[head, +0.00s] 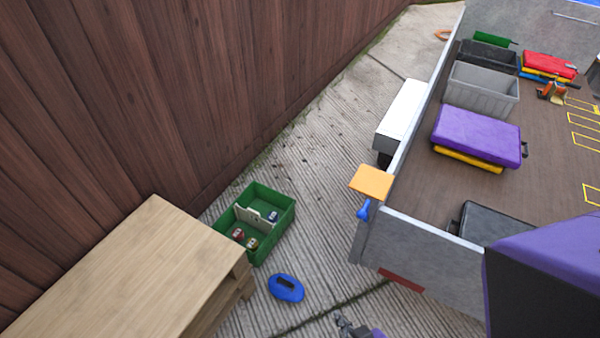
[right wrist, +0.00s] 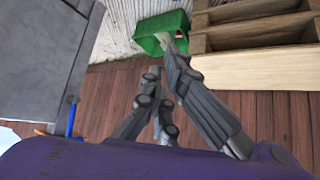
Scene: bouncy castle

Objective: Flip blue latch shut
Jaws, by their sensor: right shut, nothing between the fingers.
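The blue latch (head: 364,210) is a small lever at the near left corner of the grey trailer (head: 420,250), just under an orange-yellow plate (head: 371,182). In the right wrist view the blue latch (right wrist: 72,119) shows at the left, beside the grey trailer wall (right wrist: 45,55). It hangs down from the plate in the head view; whether it is latched cannot be told. My right gripper (head: 343,322) is at the bottom of the head view, below and apart from the latch. Its fingers (right wrist: 163,72) are shut and empty. My left gripper is not in view.
A green crate (head: 290,212) with small items stands on the concrete beside a wooden pallet stack (head: 150,275). A blue oval object (head: 286,288) lies near it. A brown plank fence (head: 130,90) runs along the left. Cases and bins (head: 482,92) fill the trailer bed.

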